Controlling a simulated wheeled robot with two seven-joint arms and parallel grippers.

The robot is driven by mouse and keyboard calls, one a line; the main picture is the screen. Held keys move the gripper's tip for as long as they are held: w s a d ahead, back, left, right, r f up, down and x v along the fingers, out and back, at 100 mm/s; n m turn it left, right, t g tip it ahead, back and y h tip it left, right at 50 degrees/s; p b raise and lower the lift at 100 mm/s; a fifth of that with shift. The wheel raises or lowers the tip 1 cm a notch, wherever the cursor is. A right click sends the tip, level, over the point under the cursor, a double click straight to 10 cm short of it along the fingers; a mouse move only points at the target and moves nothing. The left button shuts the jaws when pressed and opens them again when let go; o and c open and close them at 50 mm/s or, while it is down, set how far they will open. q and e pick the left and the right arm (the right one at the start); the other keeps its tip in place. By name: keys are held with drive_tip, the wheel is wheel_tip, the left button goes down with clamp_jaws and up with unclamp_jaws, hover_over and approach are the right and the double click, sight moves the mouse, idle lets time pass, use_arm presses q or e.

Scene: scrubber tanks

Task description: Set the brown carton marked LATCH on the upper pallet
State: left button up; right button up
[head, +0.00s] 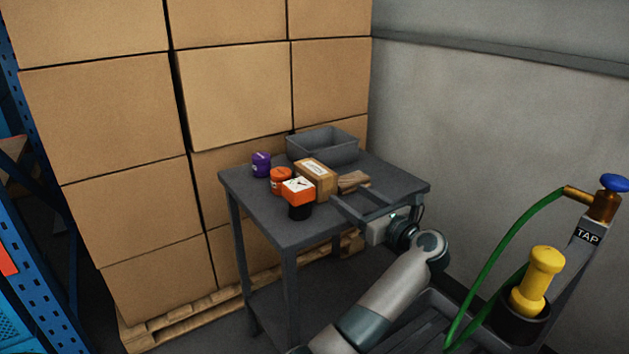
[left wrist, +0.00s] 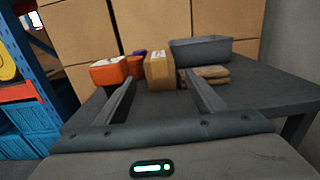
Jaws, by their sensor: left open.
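A small brown carton (head: 316,180) with a white label on top stands on a dark grey table (head: 300,238); its marking is too small to read. My left gripper (head: 349,194) is open and empty above the table, fingers pointing at the carton from the near right. In the left wrist view the carton (left wrist: 159,70) stands ahead, between the lines of the two fingers (left wrist: 160,82) and seemingly just beyond their tips. A tan edge in the blue rack (head: 12,150) at the far left may be a pallet; I cannot tell. My right gripper is out of view.
An orange-and-black item (head: 298,188), an orange can (head: 280,176) and a purple container (head: 261,162) stand left of the carton. A brown bundle (head: 353,181) lies right, a grey bin (head: 335,148) behind. Large stacked boxes (head: 120,120) sit on a floor pallet (head: 160,326).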

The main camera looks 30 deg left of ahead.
sight(329, 181)
use_arm(q)
drive_tip(key=p+x, duration=0.1)
drive_tip(key=x, duration=0.9)
drive_tip(key=shift+a+p, duration=0.4)
drive_tip(key=shift+w+a, duration=0.25)
drive_tip(key=shift+a, duration=0.1)
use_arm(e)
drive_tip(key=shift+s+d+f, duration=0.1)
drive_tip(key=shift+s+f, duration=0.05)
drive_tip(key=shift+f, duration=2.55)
use_arm(q)
drive_tip(key=shift+w+a, duration=0.15)
drive_tip(key=shift+a, duration=0.3)
drive_tip(key=x, duration=0.1)
drive_tip(key=p+x, duration=0.1)
drive_tip(key=x, duration=0.1)
drive_tip(key=shift+f, duration=0.2)
drive_tip(key=shift+w+a+f, duration=0.1)
drive_tip(key=shift+w+a, duration=0.05)
drive_tip(key=shift+a, duration=0.45)
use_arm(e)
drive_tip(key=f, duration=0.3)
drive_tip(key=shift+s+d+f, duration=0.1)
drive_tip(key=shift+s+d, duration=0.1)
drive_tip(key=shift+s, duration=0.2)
use_arm(q)
drive_tip(key=shift+c, duration=0.7)
drive_tip(key=c, duration=1)
